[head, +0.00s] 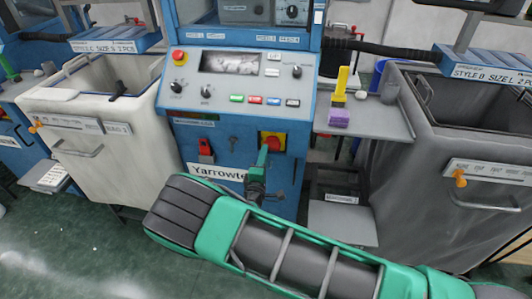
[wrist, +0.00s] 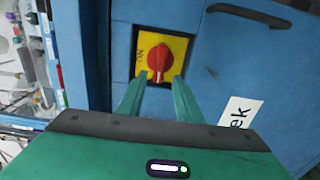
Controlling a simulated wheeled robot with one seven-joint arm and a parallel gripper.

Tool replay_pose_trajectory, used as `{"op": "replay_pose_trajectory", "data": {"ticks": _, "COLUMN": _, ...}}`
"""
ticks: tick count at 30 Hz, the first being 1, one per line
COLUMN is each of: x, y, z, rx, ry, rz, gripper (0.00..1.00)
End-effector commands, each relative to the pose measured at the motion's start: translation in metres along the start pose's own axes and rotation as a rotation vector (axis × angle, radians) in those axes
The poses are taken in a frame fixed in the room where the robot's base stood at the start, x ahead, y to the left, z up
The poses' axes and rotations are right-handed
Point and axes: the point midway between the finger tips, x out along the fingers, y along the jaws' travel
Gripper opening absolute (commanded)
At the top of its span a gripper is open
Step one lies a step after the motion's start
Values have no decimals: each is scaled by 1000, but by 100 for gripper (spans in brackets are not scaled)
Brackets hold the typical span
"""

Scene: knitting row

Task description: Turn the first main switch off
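The main switch is a red rotary knob on a yellow plate, set in the blue front of the middle machine. In the head view the switch (head: 273,142) shows beside my green fingers, which cover part of it. In the wrist view the red knob (wrist: 158,58) has its grip bar upright, with "ON" lettering at the plate's left side. My gripper (head: 263,152) reaches to the switch. In the wrist view my gripper (wrist: 160,80) has its two fingers apart, their tips at either side of the knob's lower end. I cannot tell whether they touch it.
Above the switch is a control panel (head: 240,78) with knobs and coloured buttons. A red padlock-like part (head: 205,150) is left of the switch. A white bin (head: 90,120) stands left; a grey bin (head: 440,130) and a shelf (head: 365,120) with yellow and purple items stand right.

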Motion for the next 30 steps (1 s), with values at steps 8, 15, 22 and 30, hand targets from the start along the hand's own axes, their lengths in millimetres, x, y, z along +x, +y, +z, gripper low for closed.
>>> {"op": "replay_pose_trajectory", "data": {"ticks": 8, "x": -52, "y": -1, "z": -1, "rx": -1, "ry": 3, "rz": -2, "gripper": 32}}
{"op": "replay_pose_trajectory", "data": {"ticks": 15, "x": -74, "y": -1, "z": -1, "rx": 0, "ry": 1, "rz": -1, "gripper": 32}}
{"op": "replay_pose_trajectory", "data": {"ticks": 22, "x": -77, "y": -1, "z": -1, "rx": 1, "ry": 1, "rz": -1, "gripper": 32}}
{"op": "replay_pose_trajectory", "data": {"ticks": 30, "x": -76, "y": -1, "z": -1, "rx": 1, "ry": 1, "rz": -1, "gripper": 32}}
